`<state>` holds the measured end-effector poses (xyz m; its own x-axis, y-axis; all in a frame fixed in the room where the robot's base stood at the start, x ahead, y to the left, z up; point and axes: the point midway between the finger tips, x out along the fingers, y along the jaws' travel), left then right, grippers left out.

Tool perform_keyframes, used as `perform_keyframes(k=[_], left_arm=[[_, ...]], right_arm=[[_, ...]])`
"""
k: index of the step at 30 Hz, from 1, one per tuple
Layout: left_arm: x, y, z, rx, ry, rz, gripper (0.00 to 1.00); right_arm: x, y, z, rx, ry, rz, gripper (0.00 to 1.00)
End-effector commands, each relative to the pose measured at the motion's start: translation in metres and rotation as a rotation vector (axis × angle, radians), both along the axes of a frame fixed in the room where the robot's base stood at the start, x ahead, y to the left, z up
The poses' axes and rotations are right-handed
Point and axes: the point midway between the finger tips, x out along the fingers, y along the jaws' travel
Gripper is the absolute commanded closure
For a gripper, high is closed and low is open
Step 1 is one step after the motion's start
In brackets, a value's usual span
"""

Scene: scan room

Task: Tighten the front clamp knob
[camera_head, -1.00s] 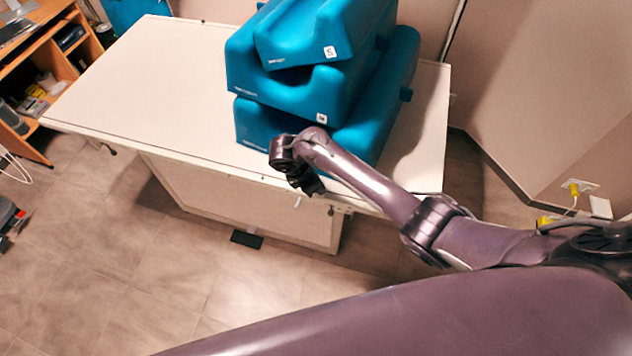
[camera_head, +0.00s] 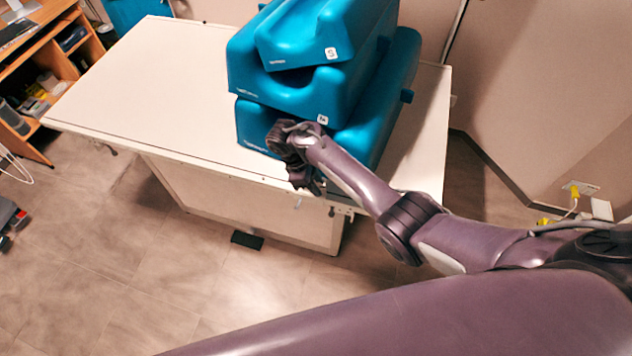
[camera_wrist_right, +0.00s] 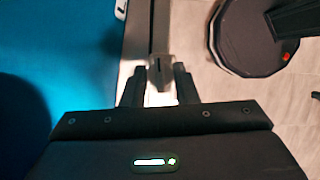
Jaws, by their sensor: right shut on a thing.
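The front clamp knob (camera_wrist_right: 159,74) is a small grey piece at the table's front edge, between the two dark fingers in the right wrist view. My right gripper (camera_wrist_right: 160,86) is shut on it. In the head view my right gripper (camera_head: 304,188) is at the front edge of the white table (camera_head: 150,85), just in front of the blue foam stack. There the gripper and wrist hide most of the knob. A small pale piece (camera_head: 297,202) shows just below the fingers. My left gripper is in neither view.
Stacked blue foam blocks (camera_head: 290,95) stand on the table close behind my right wrist. The table's left part is bare. A wooden shelf unit (camera_head: 45,75) stands at the far left. A yellow plug (camera_head: 574,190) is in the right wall. Open floor lies in front.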

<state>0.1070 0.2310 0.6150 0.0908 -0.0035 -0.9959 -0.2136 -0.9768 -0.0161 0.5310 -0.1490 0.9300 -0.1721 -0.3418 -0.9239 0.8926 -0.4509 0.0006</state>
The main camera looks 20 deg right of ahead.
Motion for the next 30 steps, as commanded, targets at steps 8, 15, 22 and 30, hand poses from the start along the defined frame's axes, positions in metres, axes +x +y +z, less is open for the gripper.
perform_keyframes(k=[8, 15, 22, 30], left_arm=[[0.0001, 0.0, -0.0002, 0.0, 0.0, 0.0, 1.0], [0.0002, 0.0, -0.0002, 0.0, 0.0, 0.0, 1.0], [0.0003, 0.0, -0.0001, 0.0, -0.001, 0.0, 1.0], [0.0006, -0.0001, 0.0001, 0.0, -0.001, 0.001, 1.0]], right_arm=[[-0.0012, 0.0001, -0.0013, -0.001, 0.003, -0.011, 0.96], [-0.0012, 0.0001, -0.0013, 0.0, 0.003, -0.009, 0.67], [-0.0005, 0.0001, -0.0006, 0.0, 0.002, -0.009, 0.52], [0.0036, 0.0001, 0.0051, 0.0, 0.0, -0.009, 0.52]])
